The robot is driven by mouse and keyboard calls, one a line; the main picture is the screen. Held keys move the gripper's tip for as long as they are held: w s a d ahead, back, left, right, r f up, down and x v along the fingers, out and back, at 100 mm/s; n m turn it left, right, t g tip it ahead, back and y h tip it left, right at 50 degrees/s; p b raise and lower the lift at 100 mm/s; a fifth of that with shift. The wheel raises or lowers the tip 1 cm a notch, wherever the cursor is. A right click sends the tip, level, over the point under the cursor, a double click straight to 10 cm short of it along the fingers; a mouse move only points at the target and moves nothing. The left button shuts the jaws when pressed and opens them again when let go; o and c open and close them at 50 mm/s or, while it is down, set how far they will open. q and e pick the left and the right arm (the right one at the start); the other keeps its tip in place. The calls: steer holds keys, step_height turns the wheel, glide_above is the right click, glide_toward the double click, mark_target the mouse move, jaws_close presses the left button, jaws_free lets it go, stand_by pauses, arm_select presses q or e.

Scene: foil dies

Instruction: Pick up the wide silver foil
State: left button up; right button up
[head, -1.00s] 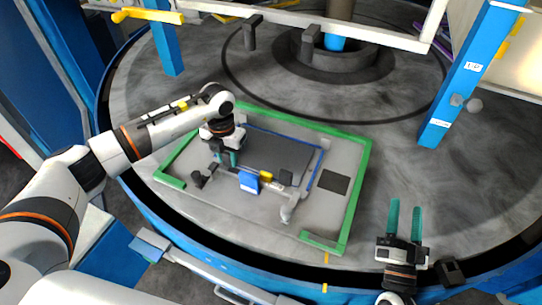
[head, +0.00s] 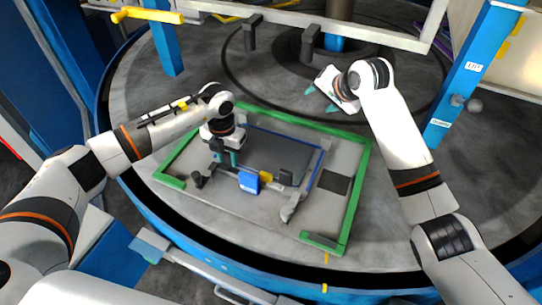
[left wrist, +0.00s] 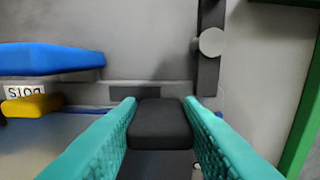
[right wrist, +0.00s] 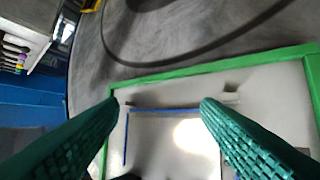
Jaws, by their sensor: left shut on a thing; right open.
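A wide silver-grey sheet (head: 285,150), which looks like the foil, lies flat inside the green frame (head: 358,190), with blue strips along its edges. In the right wrist view the sheet (right wrist: 170,140) is shiny with a bright glare. My left gripper (head: 228,163) is down at the sheet's left side, shut on a small black block (left wrist: 160,125) like a handle. My right gripper (head: 319,99) is open and empty, above the frame's far side. Its two teal fingers spread over the sheet in the right wrist view, and they hide part of it.
A bar with a blue block (head: 249,182) and a yellow piece (head: 266,176) crosses the near side of the sheet. A dark square (head: 335,183) marks the plate at right. A blue post (head: 468,75) stands at the back right. The round table's right side is clear.

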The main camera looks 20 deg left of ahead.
steer(key=s+a+f+g+h, duration=0.2)
steer(key=s+a+g, duration=0.2)
steer(key=s, duration=0.3)
steer(key=n+g+h, duration=0.1)
steer(key=g+h, duration=0.1)
steer(key=h, duration=0.1)
glide_above(287, 172)
steer(key=shift+h, duration=0.3)
steer(key=f, duration=0.6)
steer(key=shift+w+f, duration=0.3)
step_height(287, 172, down, 5)
steer(key=shift+a+f, duration=0.1)
steer(key=shift+f, duration=0.1)
steer(key=shift+s+f, duration=0.1)
steer(key=shift+f, duration=0.15)
